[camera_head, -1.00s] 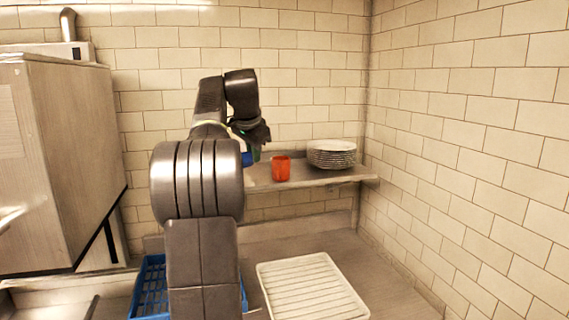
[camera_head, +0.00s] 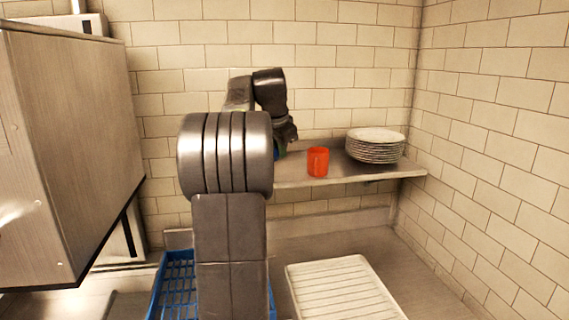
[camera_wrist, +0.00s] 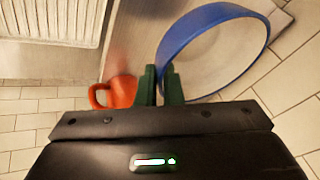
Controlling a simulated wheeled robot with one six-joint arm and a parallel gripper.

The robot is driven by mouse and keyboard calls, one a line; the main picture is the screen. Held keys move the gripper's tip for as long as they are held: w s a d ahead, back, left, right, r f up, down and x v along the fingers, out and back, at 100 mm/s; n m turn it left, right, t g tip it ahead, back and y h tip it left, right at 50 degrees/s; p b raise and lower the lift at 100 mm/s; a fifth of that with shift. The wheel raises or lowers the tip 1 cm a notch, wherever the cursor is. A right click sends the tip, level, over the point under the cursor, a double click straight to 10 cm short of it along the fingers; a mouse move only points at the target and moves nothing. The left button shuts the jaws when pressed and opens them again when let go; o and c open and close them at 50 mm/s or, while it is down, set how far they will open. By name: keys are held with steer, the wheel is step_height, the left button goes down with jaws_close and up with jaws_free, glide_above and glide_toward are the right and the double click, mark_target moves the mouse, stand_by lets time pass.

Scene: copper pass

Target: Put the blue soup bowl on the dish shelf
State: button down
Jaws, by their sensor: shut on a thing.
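The blue soup bowl (camera_wrist: 213,48) has a blue rim and a pale inside. In the wrist view my gripper (camera_wrist: 161,86) is shut on the near left part of its rim, one green finger on each side. In the head view my gripper (camera_head: 284,150) is at the shelf's left part, and my arm hides nearly all of the bowl. The dish shelf (camera_head: 345,177) is a metal ledge on the tiled wall. I cannot tell whether the bowl touches it.
An orange mug (camera_head: 318,162) stands on the shelf just right of my gripper; it also shows in the wrist view (camera_wrist: 119,92). A plate stack (camera_head: 375,147) is farther right. Below are a white ribbed tray (camera_head: 340,290) and a blue rack (camera_head: 172,290). A steel machine (camera_head: 70,150) stands left.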

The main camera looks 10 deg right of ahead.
steer(key=shift+f, duration=2.15)
steer(key=c, duration=2)
jaws_free()
steer(key=shift+f, duration=0.2)
steer(key=o, duration=0.4)
steer(key=shift+o, duration=0.2)
steer(key=shift+r, duration=0.15)
steer(key=v, duration=1.2)
steer(key=shift+b, duration=0.45)
